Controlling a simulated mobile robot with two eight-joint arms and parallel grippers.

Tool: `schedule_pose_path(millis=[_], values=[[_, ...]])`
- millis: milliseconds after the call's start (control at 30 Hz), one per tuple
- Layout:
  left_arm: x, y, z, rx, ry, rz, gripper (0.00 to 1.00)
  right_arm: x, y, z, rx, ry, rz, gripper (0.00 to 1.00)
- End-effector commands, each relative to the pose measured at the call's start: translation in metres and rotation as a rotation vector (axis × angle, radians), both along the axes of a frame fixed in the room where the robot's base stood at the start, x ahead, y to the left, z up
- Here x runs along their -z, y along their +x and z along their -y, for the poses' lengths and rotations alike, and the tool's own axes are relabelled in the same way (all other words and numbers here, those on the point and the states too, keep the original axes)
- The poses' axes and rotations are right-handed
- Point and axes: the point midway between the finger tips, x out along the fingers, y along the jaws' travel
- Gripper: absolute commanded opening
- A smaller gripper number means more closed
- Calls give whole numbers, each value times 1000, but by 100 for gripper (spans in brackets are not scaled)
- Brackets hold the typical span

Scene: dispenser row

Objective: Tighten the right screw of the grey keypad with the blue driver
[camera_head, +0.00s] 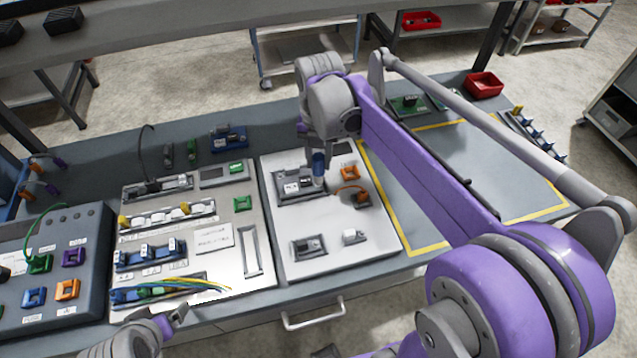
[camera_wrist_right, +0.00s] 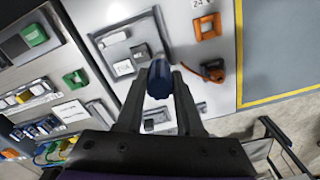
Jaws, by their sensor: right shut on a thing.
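My right gripper (camera_head: 319,148) is shut on the blue driver (camera_head: 318,168) and holds it upright over the right part of the light panel (camera_head: 344,226). The grey keypad (camera_head: 290,200) is a grey frame with pale blocks on that panel. The driver stands at the keypad's right side; I cannot tell whether its tip touches a screw. In the wrist view the driver (camera_wrist_right: 159,80) sits between the fingers (camera_wrist_right: 162,76), and the keypad (camera_wrist_right: 103,38) is beyond it. The right screw is hidden. My left gripper (camera_head: 172,322) is low at the left, apart from the panels; its opening is unclear.
Orange parts (camera_head: 348,172) sit right of the keypad, one with a cable. The left panel (camera_head: 213,262) carries connectors and wires. A yellow-outlined area (camera_head: 400,225) at the right looks clear.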

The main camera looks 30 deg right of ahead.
Motion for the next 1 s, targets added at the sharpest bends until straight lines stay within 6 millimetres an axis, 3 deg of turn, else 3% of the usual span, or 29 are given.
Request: schedule_pose_path(millis=[1000], values=[[7, -3, 0, 0, 0, -6, 95, 10, 1, 0, 49, 0, 0, 0]])
